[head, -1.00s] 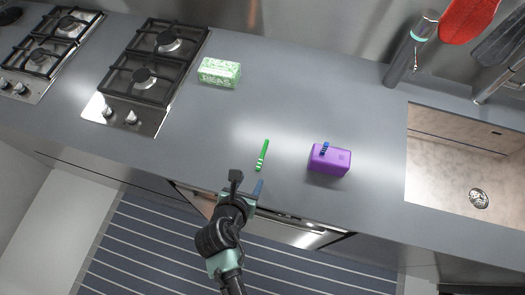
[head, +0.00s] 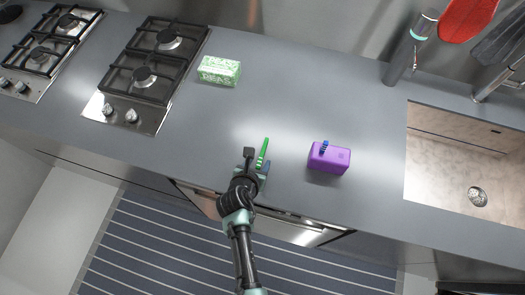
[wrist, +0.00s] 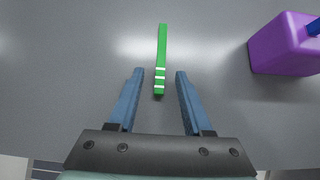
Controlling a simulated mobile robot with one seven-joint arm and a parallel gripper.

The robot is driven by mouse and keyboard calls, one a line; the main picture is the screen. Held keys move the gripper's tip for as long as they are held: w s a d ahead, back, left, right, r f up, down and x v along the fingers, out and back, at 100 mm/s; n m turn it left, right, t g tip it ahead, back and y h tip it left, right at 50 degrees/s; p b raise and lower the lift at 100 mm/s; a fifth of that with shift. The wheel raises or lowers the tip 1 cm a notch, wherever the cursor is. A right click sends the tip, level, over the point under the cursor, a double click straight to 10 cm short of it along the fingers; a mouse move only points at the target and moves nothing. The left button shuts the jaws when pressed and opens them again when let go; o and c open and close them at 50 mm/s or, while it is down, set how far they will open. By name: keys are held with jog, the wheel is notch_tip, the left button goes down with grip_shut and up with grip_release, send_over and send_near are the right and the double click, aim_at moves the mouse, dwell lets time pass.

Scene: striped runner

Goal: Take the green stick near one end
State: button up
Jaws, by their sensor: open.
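The green stick (head: 264,150) lies on the grey counter, left of the purple box. In the wrist view the stick (wrist: 162,50) runs away from me, with white bands across its near end. My gripper (head: 257,163) is at the stick's near end, over the front part of the counter. In the wrist view my gripper (wrist: 160,73) is open, with a blue finger on each side of the banded end. Both fingers are apart from the stick. I cannot tell how high the fingers are above the counter.
A purple box (head: 329,159) with a blue piece on top stands to the right; it also shows in the wrist view (wrist: 280,48). A green and white box (head: 219,71) stands farther back. A gas hob (head: 152,75) is left, a sink (head: 455,180) right. The counter behind the stick is clear.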

jog(key=shift+c, duration=0.3)
grip_shut()
dwell(0.3)
notch_tip(320, 180, up, 16)
jog(key=p, duration=0.8)
dwell(0.3)
